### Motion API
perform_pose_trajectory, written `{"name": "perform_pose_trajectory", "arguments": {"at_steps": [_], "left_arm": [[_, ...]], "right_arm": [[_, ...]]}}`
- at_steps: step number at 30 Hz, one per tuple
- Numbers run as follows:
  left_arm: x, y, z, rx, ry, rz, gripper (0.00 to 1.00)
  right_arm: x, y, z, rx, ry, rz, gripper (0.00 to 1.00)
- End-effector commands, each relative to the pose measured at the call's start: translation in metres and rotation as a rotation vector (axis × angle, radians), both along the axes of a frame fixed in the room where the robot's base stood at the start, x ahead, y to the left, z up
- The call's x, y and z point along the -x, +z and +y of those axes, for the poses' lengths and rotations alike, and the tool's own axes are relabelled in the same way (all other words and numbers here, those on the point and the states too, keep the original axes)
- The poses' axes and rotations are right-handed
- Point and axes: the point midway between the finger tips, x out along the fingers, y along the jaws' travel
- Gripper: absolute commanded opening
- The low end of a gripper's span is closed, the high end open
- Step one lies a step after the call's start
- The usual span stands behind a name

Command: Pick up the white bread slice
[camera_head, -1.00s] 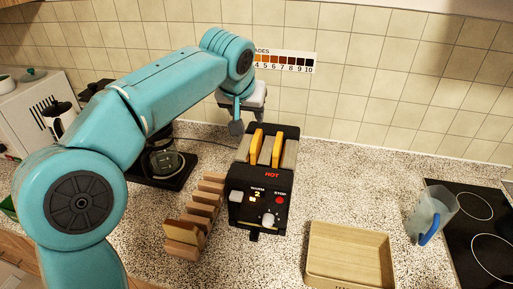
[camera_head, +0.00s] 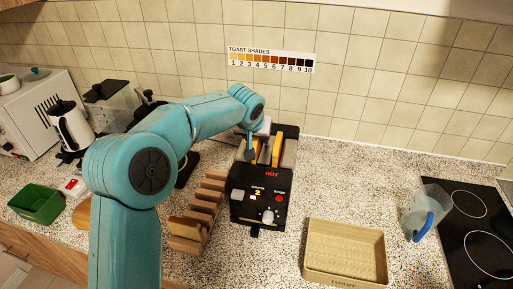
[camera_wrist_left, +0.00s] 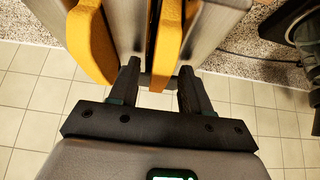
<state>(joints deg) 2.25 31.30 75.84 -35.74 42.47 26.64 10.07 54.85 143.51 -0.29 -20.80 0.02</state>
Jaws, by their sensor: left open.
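Two golden-yellow bread slices stand upright in the black toaster (camera_head: 243,187), the left one (camera_head: 257,147) and the right one (camera_head: 277,150). Neither looks plain white. My left gripper (camera_head: 251,146) is over the toaster's back end, partly hidden by its own arm. In the left wrist view my open left gripper (camera_wrist_left: 159,68) points at the slots, with its fingertips on either side of one slice (camera_wrist_left: 167,40). The other slice (camera_wrist_left: 91,42) is outside the left finger. I cannot tell whether the fingers touch the bread. My right gripper is not in view.
A wooden rack (camera_head: 207,193) with a brown slice (camera_head: 189,226) stands left of the toaster, partly behind my left arm. A wooden tray (camera_head: 346,281) lies front right. A blue-handled pitcher (camera_head: 428,212) stands beside the black hob (camera_head: 475,232).

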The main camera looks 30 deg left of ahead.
Motion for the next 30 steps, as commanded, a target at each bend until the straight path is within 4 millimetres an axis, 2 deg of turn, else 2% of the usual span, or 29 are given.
{"name": "perform_pose_trajectory", "arguments": {"at_steps": [3, 4, 8, 9, 18, 22, 26, 30], "left_arm": [[0.001, -0.003, 0.0, 0.001, 0.001, 0.007, 0.49], [0.001, -0.003, 0.0, 0.001, 0.001, 0.008, 0.44], [0.001, -0.004, -0.001, 0.001, 0.001, 0.009, 0.02], [0.001, -0.004, -0.001, 0.001, 0.001, 0.009, 0.0], [0.002, -0.004, -0.001, 0.001, 0.0, 0.011, 0.0], [0.001, 0.002, -0.001, 0.003, 0.001, 0.01, 0.0], [0.001, 0.019, -0.001, 0.002, 0.0, 0.006, 0.0], [0.0, 0.048, -0.001, 0.001, 0.002, 0.001, 0.0]], "right_arm": [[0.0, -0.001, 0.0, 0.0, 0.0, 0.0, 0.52], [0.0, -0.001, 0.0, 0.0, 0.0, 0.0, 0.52], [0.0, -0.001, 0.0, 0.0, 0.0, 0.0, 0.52], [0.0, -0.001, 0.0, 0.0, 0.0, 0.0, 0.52], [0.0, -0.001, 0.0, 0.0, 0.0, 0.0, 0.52], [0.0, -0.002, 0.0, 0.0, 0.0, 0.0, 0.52], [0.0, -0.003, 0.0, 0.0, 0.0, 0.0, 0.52], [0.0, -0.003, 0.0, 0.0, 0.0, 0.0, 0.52]]}}
